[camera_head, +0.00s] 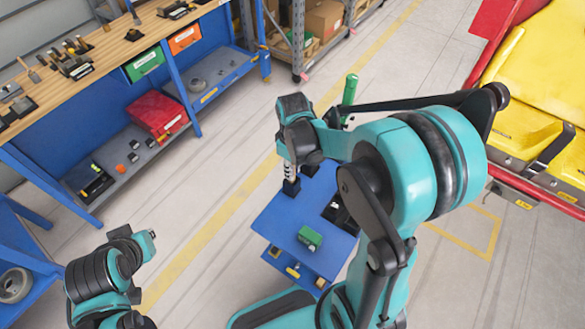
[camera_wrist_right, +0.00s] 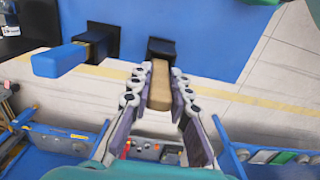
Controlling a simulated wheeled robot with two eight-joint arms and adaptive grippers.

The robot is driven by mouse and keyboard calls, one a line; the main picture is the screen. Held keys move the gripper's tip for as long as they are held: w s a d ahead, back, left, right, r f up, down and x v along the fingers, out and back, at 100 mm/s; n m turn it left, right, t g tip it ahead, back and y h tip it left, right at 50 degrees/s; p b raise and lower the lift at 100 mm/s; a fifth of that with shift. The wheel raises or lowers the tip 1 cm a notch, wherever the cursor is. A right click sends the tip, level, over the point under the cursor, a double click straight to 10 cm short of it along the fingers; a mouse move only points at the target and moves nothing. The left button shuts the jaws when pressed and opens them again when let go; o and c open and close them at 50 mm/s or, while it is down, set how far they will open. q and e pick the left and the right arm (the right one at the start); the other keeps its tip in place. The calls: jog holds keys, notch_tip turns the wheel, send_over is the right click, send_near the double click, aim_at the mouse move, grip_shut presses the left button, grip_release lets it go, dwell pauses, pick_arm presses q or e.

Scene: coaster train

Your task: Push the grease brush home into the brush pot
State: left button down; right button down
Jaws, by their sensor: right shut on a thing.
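The grease brush shows its tan wooden handle (camera_wrist_right: 160,88) in the right wrist view. My right gripper (camera_wrist_right: 160,85) is shut on it, one finger on each side. The handle's far end meets the dark square brush pot (camera_wrist_right: 161,48); how deep it sits is hidden. In the head view my right gripper (camera_head: 290,172) is just above the dark pot (camera_head: 291,187) on the blue cart top (camera_head: 275,220). The handle is too small there to make out. My left arm is at lower left in the head view, but its fingers do not show.
A second dark holder (camera_wrist_right: 102,40) with a blue-handled tool (camera_wrist_right: 60,61) stands beside the pot. The cart top also bears a green box (camera_head: 309,238) and a black tray (camera_head: 338,216). A workbench (camera_head: 115,50) stands left, a yellow-seated red car (camera_head: 525,70) right.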

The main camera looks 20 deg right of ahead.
jog(key=shift+f, duration=0.35)
jog(key=c, duration=0.5)
grip_release()
jog(key=shift+c, duration=0.2)
jog(key=shift+r+p, duration=2.55)
jog(key=shift+r, duration=1.05)
